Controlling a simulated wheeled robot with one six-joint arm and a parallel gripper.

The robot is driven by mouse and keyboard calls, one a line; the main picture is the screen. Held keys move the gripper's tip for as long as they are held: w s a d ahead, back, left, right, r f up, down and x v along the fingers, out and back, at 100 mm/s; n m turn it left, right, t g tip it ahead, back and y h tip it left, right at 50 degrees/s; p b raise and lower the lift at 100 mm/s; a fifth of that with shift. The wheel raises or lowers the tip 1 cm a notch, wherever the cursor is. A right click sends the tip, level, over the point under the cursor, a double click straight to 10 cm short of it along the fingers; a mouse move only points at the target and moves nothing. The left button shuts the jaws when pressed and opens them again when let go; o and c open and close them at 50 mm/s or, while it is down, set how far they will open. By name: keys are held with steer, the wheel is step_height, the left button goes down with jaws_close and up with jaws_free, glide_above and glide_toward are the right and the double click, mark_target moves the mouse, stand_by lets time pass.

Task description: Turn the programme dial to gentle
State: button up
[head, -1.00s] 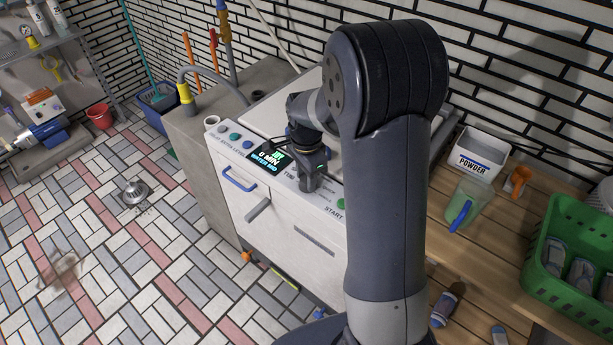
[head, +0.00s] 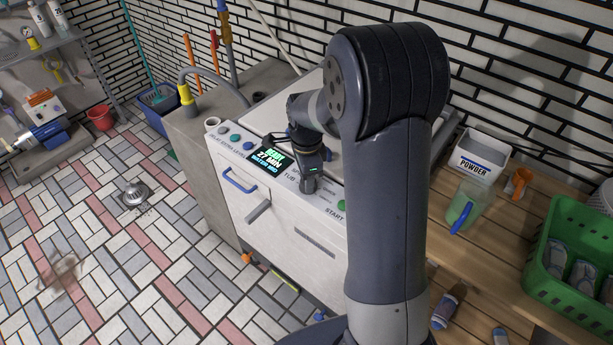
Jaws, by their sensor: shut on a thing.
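The white washing machine (head: 262,205) stands in the middle, its control panel along the top front edge. Its small display (head: 272,160) is lit and reads "READY", "27 MIN" and a smaller line that looks like a water setting. My gripper (head: 309,186) points down at the panel, just right of the display, and is shut on the programme dial. The dial is hidden by my gripper, and so is its pointer. Printed labels around it are partly covered, so I cannot read which programme it points to. A green start button (head: 341,205) is right of the gripper.
Several round buttons (head: 235,138) and a white cup-like part (head: 212,124) are left of the display. A wooden bench (head: 480,240) at right bears a powder box (head: 480,155), a jug (head: 464,207) and a green basket (head: 545,285). Tiled floor at left is mostly clear.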

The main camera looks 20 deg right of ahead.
steer(key=o, duration=1)
step_height(320, 180, up, 11)
steer(key=shift+f, duration=0.1)
step_height(320, 180, down, 11)
steer(key=shift+r, duration=0.1)
stand_by(0.5)
